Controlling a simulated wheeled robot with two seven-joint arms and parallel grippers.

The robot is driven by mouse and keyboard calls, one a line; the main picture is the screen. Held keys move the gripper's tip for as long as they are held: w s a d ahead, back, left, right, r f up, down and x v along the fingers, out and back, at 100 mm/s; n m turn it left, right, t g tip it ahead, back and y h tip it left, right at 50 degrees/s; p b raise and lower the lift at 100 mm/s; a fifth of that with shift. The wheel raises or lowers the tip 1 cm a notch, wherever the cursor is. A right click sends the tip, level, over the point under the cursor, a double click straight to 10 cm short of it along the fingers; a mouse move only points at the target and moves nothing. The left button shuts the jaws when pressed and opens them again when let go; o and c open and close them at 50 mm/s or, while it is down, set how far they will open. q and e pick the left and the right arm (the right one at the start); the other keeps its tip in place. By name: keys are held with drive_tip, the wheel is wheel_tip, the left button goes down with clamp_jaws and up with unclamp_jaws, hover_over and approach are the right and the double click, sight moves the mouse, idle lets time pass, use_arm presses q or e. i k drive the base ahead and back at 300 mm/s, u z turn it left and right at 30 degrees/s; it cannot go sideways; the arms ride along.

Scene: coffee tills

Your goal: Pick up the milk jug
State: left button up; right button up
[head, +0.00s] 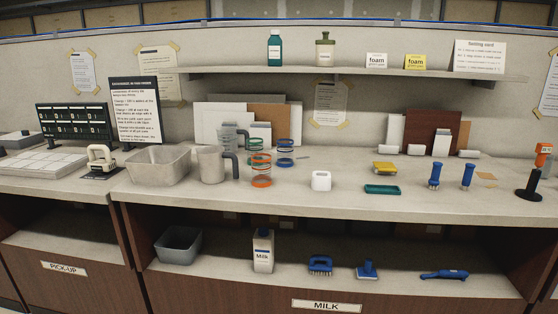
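A grey jug (211,166) with a dark handle on its right side stands upright on the counter, just right of a grey bin. It looks like the milk jug. A white carton labelled Milk (263,254) stands on the lower shelf. Neither of my grippers shows in the head view, and nothing is touching the grey jug.
A grey bin (160,167) stands close left of the jug. Banded cups (261,174) stand close right, by a white block (321,181). The counter's front strip is clear. A wall shelf (350,72) hangs above.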

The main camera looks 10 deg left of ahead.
sight(211, 159)
drive_tip(key=z, duration=0.45)
drive_tip(key=i, duration=0.85)
drive_tip(key=u, duration=0.1)
